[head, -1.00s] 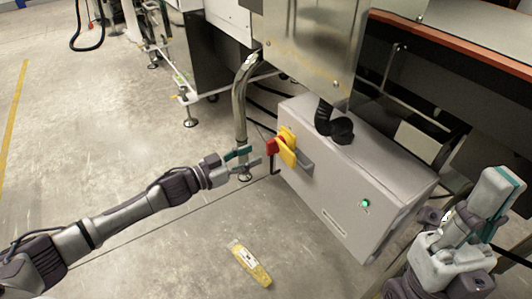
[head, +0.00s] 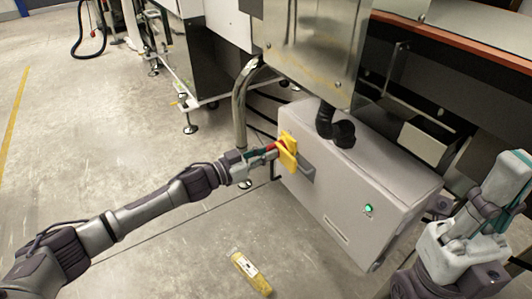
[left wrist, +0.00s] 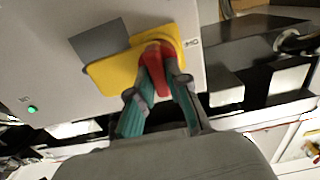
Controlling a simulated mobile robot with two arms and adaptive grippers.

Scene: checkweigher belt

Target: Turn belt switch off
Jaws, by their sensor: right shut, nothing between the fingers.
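The belt switch is a red handle (left wrist: 154,66) on a yellow plate (head: 287,151), fixed to the end of a grey control box (head: 340,185). My left gripper (head: 270,151) is at the switch, coming from the left. In the left wrist view its two teal-padded fingers (left wrist: 158,92) lie on either side of the red handle and appear closed on it. The fingers partly hide the handle in the head view. A green lamp (head: 368,208) glows on the box front. My right gripper (head: 512,172) is shut and empty at the right edge, away from the switch.
A metal pipe (head: 240,105) runs down close behind the switch. A steel cabinet (head: 310,50) and black conduit (head: 330,122) are above the box. A yellow object (head: 250,272) lies on the floor. The floor at left is open.

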